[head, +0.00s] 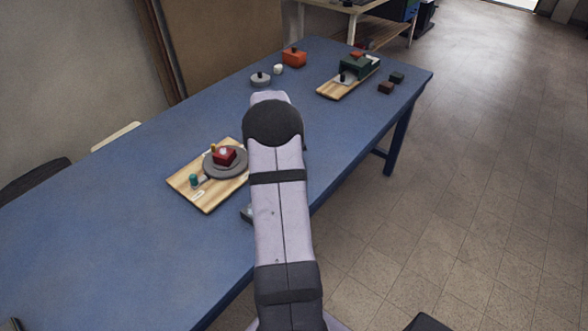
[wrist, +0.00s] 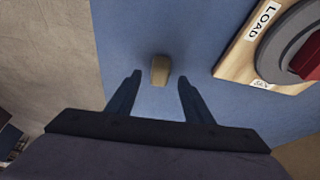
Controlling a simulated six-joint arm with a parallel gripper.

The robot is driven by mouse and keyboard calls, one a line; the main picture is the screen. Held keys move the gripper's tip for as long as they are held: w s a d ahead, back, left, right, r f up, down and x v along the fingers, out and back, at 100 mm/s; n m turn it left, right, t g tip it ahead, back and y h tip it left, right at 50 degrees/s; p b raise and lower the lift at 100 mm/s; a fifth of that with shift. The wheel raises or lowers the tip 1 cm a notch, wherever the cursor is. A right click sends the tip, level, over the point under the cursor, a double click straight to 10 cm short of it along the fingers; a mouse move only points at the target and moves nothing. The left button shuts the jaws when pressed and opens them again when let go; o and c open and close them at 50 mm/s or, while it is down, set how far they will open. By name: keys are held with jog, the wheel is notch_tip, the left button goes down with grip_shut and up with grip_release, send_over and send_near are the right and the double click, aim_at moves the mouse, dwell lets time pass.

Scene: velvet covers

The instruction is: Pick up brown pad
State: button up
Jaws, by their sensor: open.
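My gripper (wrist: 159,79) is open in the wrist view, one finger on each side of a small tan-brown block (wrist: 160,69). The block lies on the blue table (wrist: 125,25); the fingers look apart from it. I cannot tell for sure whether it is the brown pad. In the head view my arm hides the gripper and probably most of this block. A small dark reddish-brown block (head: 386,88) lies at the table's far right, beside a dark green block (head: 397,77).
A wooden board (head: 207,203) with a grey disc (head: 212,170) and red block (head: 224,156) lies left of my arm. Another board (head: 330,93) bears a green thing (head: 357,66). An orange object (head: 294,57) stands at the back. The table's front left is mostly clear.

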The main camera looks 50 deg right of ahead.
jog(key=shift+p+x, duration=0.35)
jog(key=shift+x, duration=1.4)
jog(key=shift+d, duration=0.15)
jog(key=c, duration=1.1)
jog(key=shift+r, duration=0.1)
notch_tip(320, 180, up, 10)
jog(key=shift+f+b, duration=0.1)
jog(key=shift+b, duration=0.75)
